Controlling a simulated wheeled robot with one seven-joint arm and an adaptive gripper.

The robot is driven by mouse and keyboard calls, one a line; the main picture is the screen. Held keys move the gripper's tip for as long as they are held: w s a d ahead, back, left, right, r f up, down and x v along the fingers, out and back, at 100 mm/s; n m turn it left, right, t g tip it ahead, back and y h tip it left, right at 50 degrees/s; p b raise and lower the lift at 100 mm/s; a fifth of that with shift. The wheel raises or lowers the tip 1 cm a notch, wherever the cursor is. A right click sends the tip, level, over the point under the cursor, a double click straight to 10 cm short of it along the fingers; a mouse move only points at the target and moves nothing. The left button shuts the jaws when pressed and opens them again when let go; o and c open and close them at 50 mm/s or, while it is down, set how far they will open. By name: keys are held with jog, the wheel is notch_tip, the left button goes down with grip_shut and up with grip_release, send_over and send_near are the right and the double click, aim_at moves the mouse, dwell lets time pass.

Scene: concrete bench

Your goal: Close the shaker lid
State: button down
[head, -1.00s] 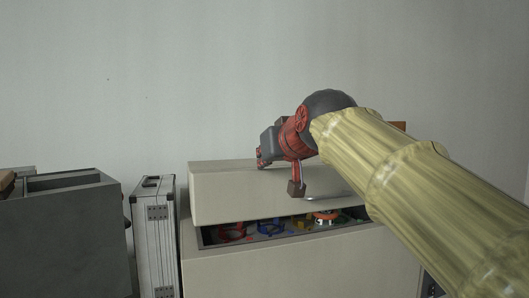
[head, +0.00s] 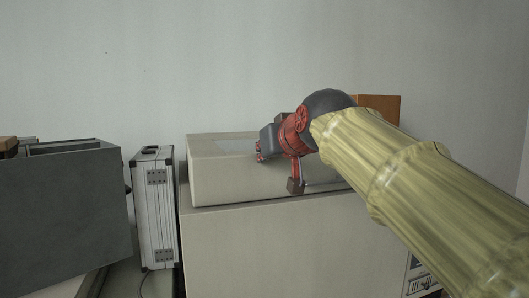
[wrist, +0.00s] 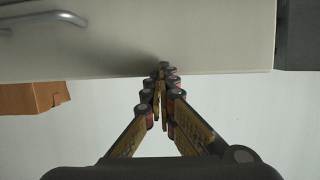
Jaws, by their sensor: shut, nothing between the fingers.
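The beige shaker lid (head: 222,182) lies level on the beige shaker body (head: 260,246). Only a thin dark seam shows between them, and the inside is hidden. A pale panel shows on the lid's top. In the wrist view the lid (wrist: 190,35) fills the top, with a grey metal handle (wrist: 45,20) at the upper left. My gripper (head: 260,152) is over the lid's top, partly hidden by my own arm. In the wrist view my gripper (wrist: 163,70) is shut and empty, its tips at the lid's edge; whether they touch cannot be told.
A silver case (head: 156,215) stands just left of the shaker. A dark grey box (head: 60,205) is farther left. An orange-brown box (head: 380,105) is behind the shaker at the right and also shows in the wrist view (wrist: 30,97). The wall behind is bare.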

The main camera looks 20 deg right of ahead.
jog(key=shift+w, duration=0.1)
notch_tip(320, 180, up, 5)
jog(key=p, duration=0.4)
jog(key=s+f, duration=0.4)
jog(key=s, duration=0.5)
jog(key=shift+s+f, duration=0.2)
jog(key=shift+s, duration=0.15)
jog(key=s+f+g, duration=0.2)
jog(key=s+f, duration=0.1)
jog(key=f, duration=0.7)
jog(key=s+f+g, duration=0.2)
jog(key=f+g, duration=0.1)
jog(key=f, duration=0.7)
jog(key=s+a+f+g, duration=0.1)
jog(key=s+f+g, duration=0.1)
jog(key=s+f, duration=0.5)
jog(key=s+a+f+g, duration=0.1)
jog(key=s+f, duration=0.7)
jog(key=f, duration=0.5)
jog(key=shift+s+g, duration=0.25)
jog(key=shift+g, duration=0.15)
